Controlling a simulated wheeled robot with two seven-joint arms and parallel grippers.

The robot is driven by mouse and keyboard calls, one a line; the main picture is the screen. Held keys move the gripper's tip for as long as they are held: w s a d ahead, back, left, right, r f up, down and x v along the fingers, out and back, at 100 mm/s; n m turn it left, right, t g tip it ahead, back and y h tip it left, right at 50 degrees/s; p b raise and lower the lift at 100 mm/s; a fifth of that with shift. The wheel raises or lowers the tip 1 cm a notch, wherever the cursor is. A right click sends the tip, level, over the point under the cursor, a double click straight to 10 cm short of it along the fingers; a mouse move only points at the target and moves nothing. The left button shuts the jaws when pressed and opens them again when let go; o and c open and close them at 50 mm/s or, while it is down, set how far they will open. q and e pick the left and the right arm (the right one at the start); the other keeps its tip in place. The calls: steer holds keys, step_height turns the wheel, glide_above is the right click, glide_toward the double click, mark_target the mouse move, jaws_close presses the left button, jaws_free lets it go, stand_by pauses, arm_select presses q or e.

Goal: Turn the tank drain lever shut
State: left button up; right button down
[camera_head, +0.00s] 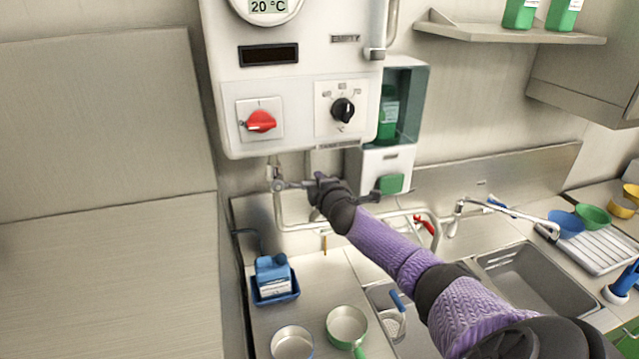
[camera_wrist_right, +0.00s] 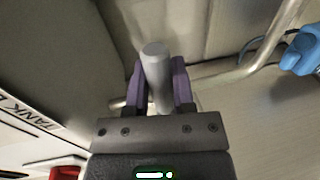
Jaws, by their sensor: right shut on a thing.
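The tank (camera_head: 300,85) is a white wall unit with a red knob and a black dial. Its drain lever shows under it in the head view, with a grey valve end (camera_head: 279,185) and a handle running right to my gripper. In the right wrist view the lever's grey rounded handle (camera_wrist_right: 157,75) stands between the two purple fingers. My right gripper (camera_head: 318,188) is shut on this handle; it also shows in the right wrist view (camera_wrist_right: 158,85). The gripper hides part of the lever in the head view. My left gripper is not in view.
Pipes (camera_head: 290,226) run below the tank along the wall. A soap dispenser (camera_head: 388,168) hangs to the right. The sink (camera_head: 535,285) is further right.

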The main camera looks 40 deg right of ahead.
steer(key=shift+r, duration=0.15)
stand_by(0.4)
steer(key=shift+c, duration=2.4)
jaws_free()
steer(key=shift+s+a, duration=0.3)
steer(key=shift+s, duration=0.15)
steer(key=v, duration=0.9)
steer(key=shift+p, duration=0.35)
